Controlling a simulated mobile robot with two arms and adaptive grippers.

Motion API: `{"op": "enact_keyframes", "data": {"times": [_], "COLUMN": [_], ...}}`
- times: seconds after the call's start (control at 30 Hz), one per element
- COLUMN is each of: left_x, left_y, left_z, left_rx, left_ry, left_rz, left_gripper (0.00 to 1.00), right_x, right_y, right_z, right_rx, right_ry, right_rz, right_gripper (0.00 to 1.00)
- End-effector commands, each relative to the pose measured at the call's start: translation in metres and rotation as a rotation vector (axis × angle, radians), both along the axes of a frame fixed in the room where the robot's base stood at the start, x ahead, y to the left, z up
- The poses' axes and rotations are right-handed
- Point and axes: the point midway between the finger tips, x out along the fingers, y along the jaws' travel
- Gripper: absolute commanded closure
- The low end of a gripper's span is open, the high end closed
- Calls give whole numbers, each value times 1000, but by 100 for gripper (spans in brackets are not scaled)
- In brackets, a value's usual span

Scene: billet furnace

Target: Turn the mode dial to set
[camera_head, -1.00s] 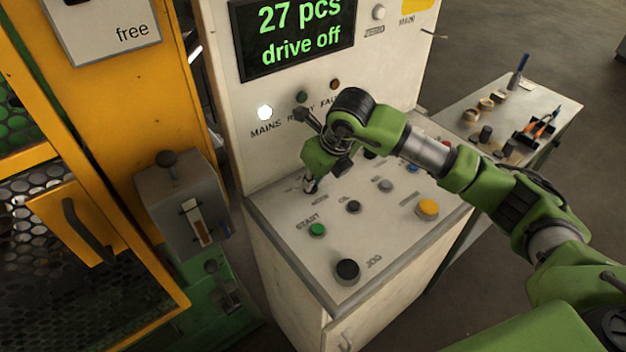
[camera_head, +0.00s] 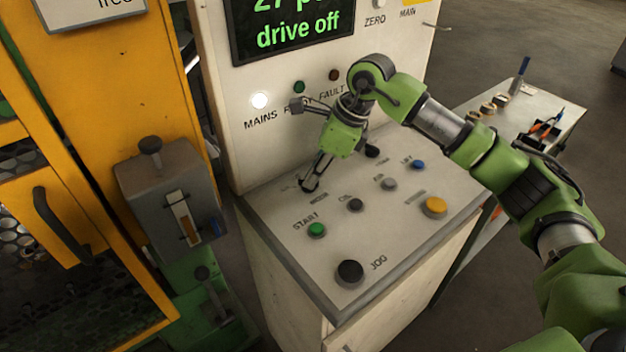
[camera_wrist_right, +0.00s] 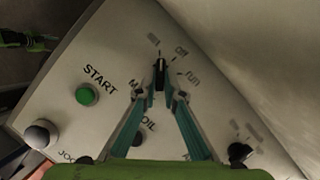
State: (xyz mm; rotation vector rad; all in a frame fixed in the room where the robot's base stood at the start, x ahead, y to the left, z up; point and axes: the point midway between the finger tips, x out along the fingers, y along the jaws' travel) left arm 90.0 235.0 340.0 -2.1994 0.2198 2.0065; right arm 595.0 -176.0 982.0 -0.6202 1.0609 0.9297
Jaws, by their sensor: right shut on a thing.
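The mode dial (camera_wrist_right: 160,70) is a small black knob on the sloping control panel (camera_head: 400,225). In the right wrist view its marks read "off" and "run", with another label too blurred to read. My right gripper (camera_wrist_right: 160,88) is shut on the dial, one finger on each side. In the head view the right gripper (camera_head: 309,186) reaches down to the panel's back left, and its fingers hide most of the dial. Its exact setting is hard to read. My left gripper is not in view.
A green START button (camera_head: 317,230), a black JOG knob (camera_head: 350,272), a yellow button (camera_head: 435,206) and a blue button (camera_head: 418,165) are on the panel. A display (camera_head: 293,30) reads "drive off". A side table (camera_head: 545,105) with tools stands right.

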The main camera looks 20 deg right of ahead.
Motion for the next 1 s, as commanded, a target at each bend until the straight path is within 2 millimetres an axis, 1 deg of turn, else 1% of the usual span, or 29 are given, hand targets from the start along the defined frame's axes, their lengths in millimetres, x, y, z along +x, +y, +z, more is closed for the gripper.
{"op": "enact_keyframes", "data": {"times": [0.03,0.3,0.73,0.77,0.8,1.0], "left_x": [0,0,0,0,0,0], "left_y": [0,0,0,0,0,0], "left_z": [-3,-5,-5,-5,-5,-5], "left_rx": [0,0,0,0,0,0], "left_ry": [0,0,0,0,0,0], "left_rz": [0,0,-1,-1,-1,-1], "left_gripper": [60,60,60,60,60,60], "right_x": [2,2,2,2,2,1], "right_y": [0,-1,-1,-1,-1,-1], "right_z": [0,1,2,2,2,1], "right_rx": [0,0,0,0,-1,-1], "right_ry": [-3,-4,-4,-4,-4,-2], "right_rz": [17,82,90,90,90,90], "right_gripper": [100,100,100,83,74,74]}}
